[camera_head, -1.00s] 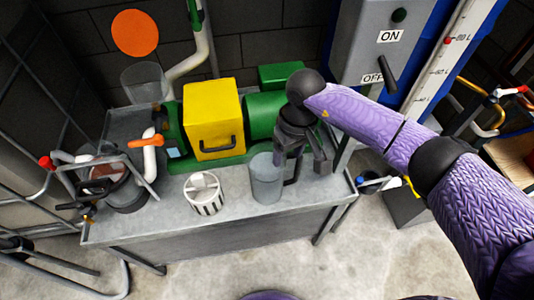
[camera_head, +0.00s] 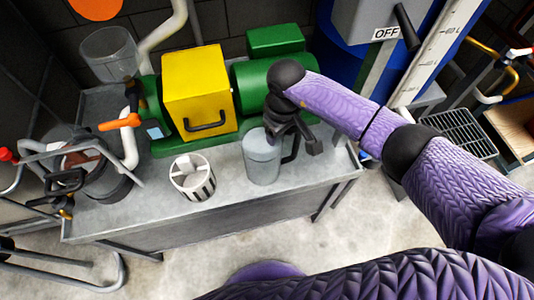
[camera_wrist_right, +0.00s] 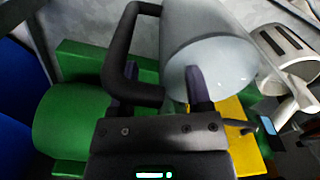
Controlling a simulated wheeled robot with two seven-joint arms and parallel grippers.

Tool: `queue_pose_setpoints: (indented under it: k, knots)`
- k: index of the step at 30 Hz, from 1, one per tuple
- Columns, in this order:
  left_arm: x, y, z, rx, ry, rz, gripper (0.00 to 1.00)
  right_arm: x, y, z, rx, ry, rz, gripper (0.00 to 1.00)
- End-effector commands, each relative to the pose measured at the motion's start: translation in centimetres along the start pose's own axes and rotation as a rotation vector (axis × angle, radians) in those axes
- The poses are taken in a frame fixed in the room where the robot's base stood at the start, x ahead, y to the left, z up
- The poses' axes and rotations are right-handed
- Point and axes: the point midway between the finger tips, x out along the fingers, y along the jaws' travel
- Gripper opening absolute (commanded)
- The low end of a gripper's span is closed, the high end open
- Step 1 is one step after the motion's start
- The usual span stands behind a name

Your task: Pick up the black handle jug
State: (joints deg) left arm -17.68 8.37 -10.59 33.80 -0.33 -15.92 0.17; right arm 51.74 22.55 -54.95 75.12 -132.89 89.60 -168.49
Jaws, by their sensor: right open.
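The jug (camera_head: 262,160) is a pale grey, slightly see-through vessel with a black handle (camera_head: 291,150) on its right side. It stands upright near the front of the grey bench, and also shows in the wrist view (camera_wrist_right: 205,35) with its handle (camera_wrist_right: 124,45) to the left. My right gripper (camera_head: 288,136) is above and beside the jug's rim on the handle side. In the wrist view the open right gripper (camera_wrist_right: 158,88) has one finger by the handle and one in front of the jug's round top. Whether either finger touches is unclear. My left gripper is out of view.
The grey bench (camera_head: 230,205) also holds a striped white container (camera_head: 192,177) left of the jug. A green machine with a yellow box (camera_head: 198,90) stands behind. A dark pot with pipes (camera_head: 95,175) is at the left. The bench's front strip is clear.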

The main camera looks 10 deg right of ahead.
Motion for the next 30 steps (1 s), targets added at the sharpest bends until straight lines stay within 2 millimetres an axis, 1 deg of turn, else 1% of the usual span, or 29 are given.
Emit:
queue_pose_setpoints:
  k: [2,3,5,6,8,9,11,24,30]
  knots:
    - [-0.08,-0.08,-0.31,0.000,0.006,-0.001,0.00,-0.13,0.01,-0.01,0.000,0.001,0.000,0.63]
    - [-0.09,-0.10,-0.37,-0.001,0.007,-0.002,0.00,-0.14,0.01,-0.01,0.000,0.001,0.000,0.55]
    - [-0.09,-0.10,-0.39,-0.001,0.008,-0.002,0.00,-0.14,0.02,-0.01,0.000,0.001,0.000,0.42]
    - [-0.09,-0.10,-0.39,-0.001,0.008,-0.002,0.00,-0.14,0.01,-0.01,0.000,0.000,0.000,0.33]
    - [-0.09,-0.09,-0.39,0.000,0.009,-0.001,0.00,-0.15,0.02,0.00,0.000,0.000,0.000,0.21]
    - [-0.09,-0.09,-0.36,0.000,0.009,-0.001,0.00,-0.14,0.01,0.00,0.000,0.000,0.000,0.12]
    - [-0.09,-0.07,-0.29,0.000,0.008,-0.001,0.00,-0.14,0.01,0.00,0.000,0.000,0.000,0.00]
    - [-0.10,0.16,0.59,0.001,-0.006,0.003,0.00,-0.11,0.04,0.04,0.001,-0.001,0.001,0.00]
    - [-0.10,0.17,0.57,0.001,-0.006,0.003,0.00,-0.09,0.07,0.05,0.001,-0.002,0.001,0.00]
